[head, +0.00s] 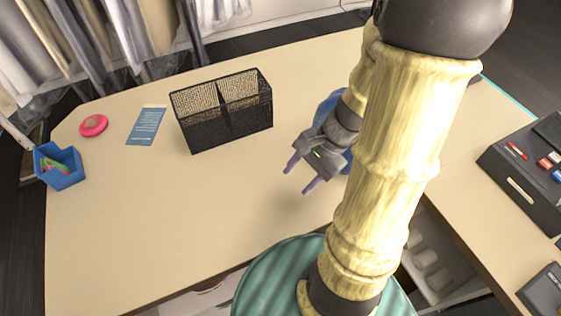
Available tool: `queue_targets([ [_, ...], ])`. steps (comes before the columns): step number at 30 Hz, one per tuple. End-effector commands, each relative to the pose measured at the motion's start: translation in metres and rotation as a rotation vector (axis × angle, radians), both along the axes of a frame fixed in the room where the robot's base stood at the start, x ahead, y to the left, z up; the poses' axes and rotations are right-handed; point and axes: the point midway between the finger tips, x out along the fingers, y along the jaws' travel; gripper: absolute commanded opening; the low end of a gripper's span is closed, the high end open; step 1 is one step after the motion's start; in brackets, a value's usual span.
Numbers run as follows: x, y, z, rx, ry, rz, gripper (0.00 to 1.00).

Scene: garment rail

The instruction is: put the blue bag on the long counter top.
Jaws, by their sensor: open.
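My gripper (299,177) is open and empty, with its two purple fingertips apart above the beige counter top (200,215). A blue rounded thing (329,107) lies behind my wrist and arm, which hide most of it. It may be the blue bag, but its full shape and what it rests on cannot be told. The fingers point away from it, to the lower left. No other blue bag shows clearly.
A black mesh organizer (228,137) stands left of my gripper. A blue card (146,126), a pink disc (93,125) and a blue holder (60,180) are further left. A dark cash-drawer box (520,185) is at the right. The counter's front left is clear.

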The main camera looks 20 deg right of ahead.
Motion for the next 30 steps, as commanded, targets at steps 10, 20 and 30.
queue_targets([
  [10, 0.010, 0.021, 0.012, -0.449, -0.274, 0.737, 0.49],
  [20, 0.029, 0.040, 0.028, -0.606, -0.464, 1.048, 0.49],
  [30, 0.029, 0.040, 0.028, -0.603, -0.460, 1.043, 0.49],
])
